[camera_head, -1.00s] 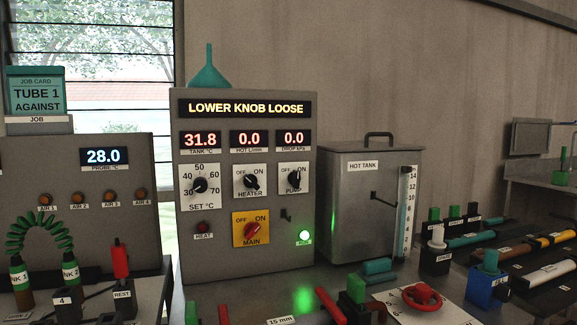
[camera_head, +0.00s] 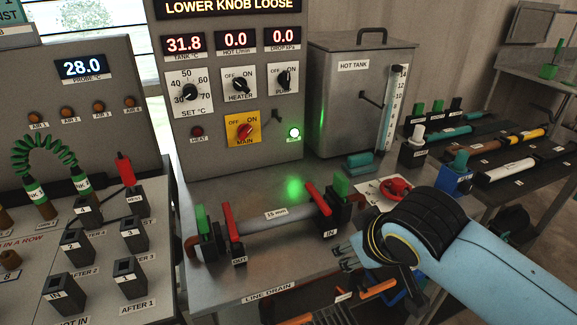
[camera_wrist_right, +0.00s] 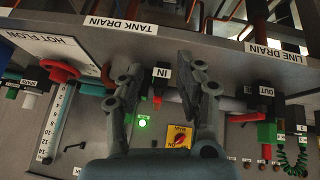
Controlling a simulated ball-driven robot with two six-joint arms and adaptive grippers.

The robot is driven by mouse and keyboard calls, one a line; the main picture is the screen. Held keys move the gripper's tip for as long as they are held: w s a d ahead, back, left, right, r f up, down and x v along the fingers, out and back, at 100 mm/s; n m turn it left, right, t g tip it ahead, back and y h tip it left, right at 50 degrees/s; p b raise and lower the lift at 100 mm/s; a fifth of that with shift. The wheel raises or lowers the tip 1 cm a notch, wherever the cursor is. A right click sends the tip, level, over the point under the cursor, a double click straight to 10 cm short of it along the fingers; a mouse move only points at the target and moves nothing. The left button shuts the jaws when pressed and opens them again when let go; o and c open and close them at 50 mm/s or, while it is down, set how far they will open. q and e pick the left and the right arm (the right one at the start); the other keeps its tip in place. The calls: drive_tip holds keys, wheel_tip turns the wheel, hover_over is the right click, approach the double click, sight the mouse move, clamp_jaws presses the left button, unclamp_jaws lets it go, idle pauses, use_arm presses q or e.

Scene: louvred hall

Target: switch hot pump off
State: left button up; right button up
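The control panel (camera_head: 240,145) stands upright on the steel bench. Its black pump knob (camera_head: 285,79) sits at the upper right, under an OFF/ON label. Its pointer looks near upright; I cannot tell which mark it meets. The black heater knob (camera_head: 240,88) is to its left, and the red main knob (camera_head: 245,131) on a yellow plate is below; that yellow plate also shows in the right wrist view (camera_wrist_right: 179,138). My right gripper (camera_head: 347,254) is open and empty over the bench front, well below and right of the pump knob. Its spread fingers fill the wrist view (camera_wrist_right: 160,65).
A green lamp (camera_head: 294,133) is lit on the panel. A grey pipe (camera_head: 280,222) with red-handled valves lies before the panel. The hot tank (camera_head: 350,100) and a red handwheel (camera_head: 397,188) are at the right. A probe box and black sockets crowd the left.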

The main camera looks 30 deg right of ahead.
drive_tip(key=w+d+r+m+t+h, duration=0.1)
drive_tip(key=w+d+r+t, duration=0.2)
drive_tip(key=w+r, duration=0.35)
drive_tip(key=w+d+r+m+t+h, duration=0.1)
drive_tip(key=w+d+r+t, duration=0.2)
drive_tip(key=w+r, duration=0.3)
drive_tip(key=t+p, duration=0.1)
drive_tip(key=t, duration=0.4)
approach(288, 74)
drive_tip(key=shift+y, duration=0.4)
drive_tip(key=x, duration=0.5)
drive_tip(key=p+x, duration=0.1)
drive_tip(key=x, duration=0.4)
drive_tip(key=shift+d+r, duration=0.1)
drive_tip(key=shift+d, duration=0.1)
drive_tip(key=shift+s, duration=0.1)
drive_tip(key=shift+c, duration=0.3)
clamp_jaws()
